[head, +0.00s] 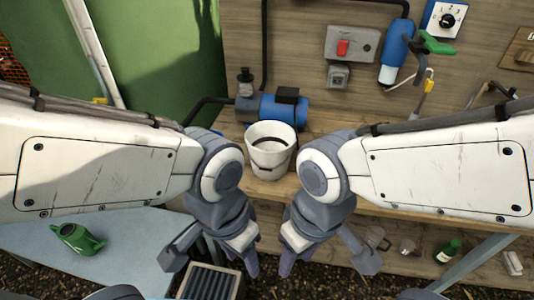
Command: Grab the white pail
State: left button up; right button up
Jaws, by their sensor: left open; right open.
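The white pail (270,141) stands upright on the wooden bench between my two arms, with its dark handle lying across its front. My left gripper (213,262) is open and empty, pointing down in front of the bench, nearer to me than the pail and to its left. My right gripper (322,262) is open and empty, also pointing down, nearer than the pail and to its right. Neither gripper touches the pail. My forearms hide parts of the bench on both sides.
A blue pump (283,110) sits close behind the pail. A green watering can (78,238) lies on a pale blue table (130,255) at left. A slatted grate (210,283) lies below. A green bottle (447,251) and glass jars are on a lower shelf at right.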

aim_at(269, 144)
jog(key=u, duration=3.05)
jog(key=k, duration=1.6)
jog(key=z, duration=1.65)
jog(key=i, duration=1)
